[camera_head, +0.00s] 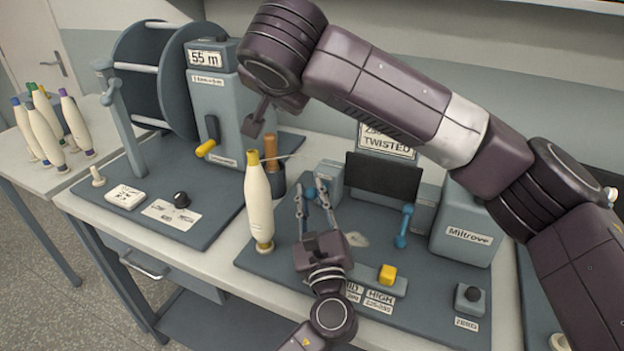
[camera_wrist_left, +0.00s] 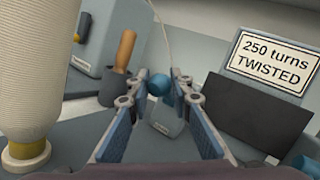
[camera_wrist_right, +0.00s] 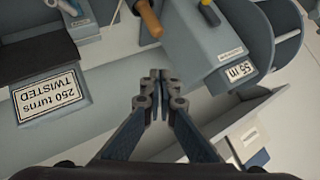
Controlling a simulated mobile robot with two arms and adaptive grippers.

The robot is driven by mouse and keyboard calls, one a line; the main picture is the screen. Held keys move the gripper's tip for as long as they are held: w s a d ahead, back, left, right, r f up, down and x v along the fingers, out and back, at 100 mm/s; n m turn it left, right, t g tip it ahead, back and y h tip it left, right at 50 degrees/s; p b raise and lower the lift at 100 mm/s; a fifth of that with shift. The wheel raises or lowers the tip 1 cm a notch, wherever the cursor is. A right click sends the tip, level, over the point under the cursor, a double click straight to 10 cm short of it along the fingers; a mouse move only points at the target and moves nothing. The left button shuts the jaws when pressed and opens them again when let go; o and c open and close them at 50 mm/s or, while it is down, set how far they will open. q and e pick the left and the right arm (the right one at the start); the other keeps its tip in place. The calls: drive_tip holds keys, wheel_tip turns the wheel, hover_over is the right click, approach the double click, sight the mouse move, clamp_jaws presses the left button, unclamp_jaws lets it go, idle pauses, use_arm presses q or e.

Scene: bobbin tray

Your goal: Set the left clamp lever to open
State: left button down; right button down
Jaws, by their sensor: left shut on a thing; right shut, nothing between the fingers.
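The left clamp lever (camera_head: 310,193) has a blue knob and sits in front of a grey clamp block, left of the dark panel. My left gripper (camera_head: 314,198) is around that knob with its fingers closed on it. In the left wrist view the blue knob (camera_wrist_left: 158,85) sits between the fingertips; the rest of the lever is mostly hidden. The right clamp lever (camera_head: 405,225), also blue, stands upright at the panel's right side. My right gripper (camera_wrist_right: 159,95) is shut and empty, above the bench in its wrist view.
A yarn bobbin (camera_head: 258,205) stands close left of my left gripper. A wooden-handled tool (camera_head: 271,155) stands in a cup behind it. A yellow button (camera_head: 387,274) and the Miltrove box (camera_head: 466,228) are to the right. My right arm crosses above the bench.

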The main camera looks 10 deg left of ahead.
drive_tip(key=s+d+f+g+h, duration=0.35)
drive_tip(key=s+d, duration=0.25)
drive_tip(key=s, duration=0.2)
hover_over(312, 196)
wheel_tip(312, 196, down, 7)
wheel_tip(312, 196, down, 4)
drive_tip(key=shift+w+d+r+t, duration=0.1)
drive_tip(key=shift+r+t, duration=0.05)
drive_tip(key=shift+t, duration=0.1)
drive_tip(key=shift+f, duration=0.4)
